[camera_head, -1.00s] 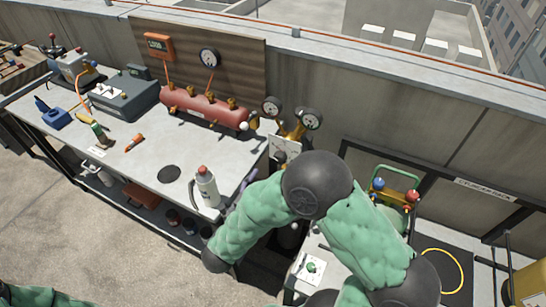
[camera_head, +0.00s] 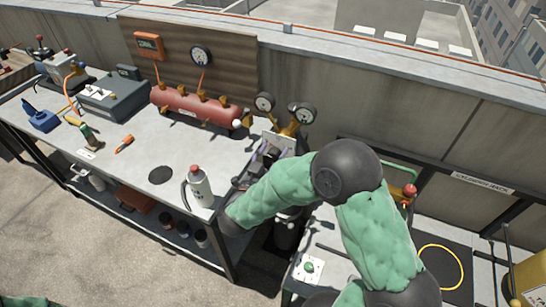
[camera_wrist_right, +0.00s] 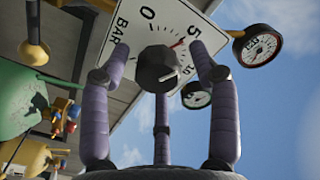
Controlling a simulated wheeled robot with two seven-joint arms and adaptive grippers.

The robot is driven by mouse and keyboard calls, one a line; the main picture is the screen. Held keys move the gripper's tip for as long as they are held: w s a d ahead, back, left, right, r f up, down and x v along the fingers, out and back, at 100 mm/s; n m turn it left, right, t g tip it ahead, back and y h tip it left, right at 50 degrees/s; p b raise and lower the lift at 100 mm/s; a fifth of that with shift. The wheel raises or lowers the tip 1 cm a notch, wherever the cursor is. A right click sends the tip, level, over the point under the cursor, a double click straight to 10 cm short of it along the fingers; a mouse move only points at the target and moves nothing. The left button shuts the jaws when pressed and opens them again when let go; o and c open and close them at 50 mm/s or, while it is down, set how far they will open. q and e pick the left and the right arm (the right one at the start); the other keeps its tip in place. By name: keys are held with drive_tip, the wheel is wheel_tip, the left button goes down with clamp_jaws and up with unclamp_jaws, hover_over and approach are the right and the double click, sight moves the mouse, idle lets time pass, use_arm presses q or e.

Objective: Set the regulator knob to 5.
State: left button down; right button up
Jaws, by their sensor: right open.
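The regulator knob (camera_wrist_right: 157,68) is dark and round, on a white dial plate (camera_wrist_right: 135,28) lettered BAR, 0, 5 and 10 in the right wrist view. In the head view the right gripper (camera_head: 264,157) is in front of the plate (camera_head: 284,144), and the knob is hidden. My left gripper is out of view.
Two brass-mounted gauges (camera_head: 304,114) stand just behind the plate. A red manifold (camera_head: 195,106) lies along the back of the workbench (camera_head: 137,160). A white flask (camera_head: 199,187) stands at the bench's front edge, close to my right forearm.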

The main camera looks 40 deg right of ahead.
drive_tip(key=c, duration=1.1)
drive_tip(key=shift+r+n+p, duration=0.15)
drive_tip(key=shift+n+p, duration=0.15)
drive_tip(key=shift+p, duration=0.4)
drive_tip(key=o, duration=1.1)
drive_tip(key=shift+a, duration=0.25)
drive_tip(key=v, duration=1.1)
drive_tip(key=shift+s+a, duration=0.2)
drive_tip(key=shift+s, duration=0.05)
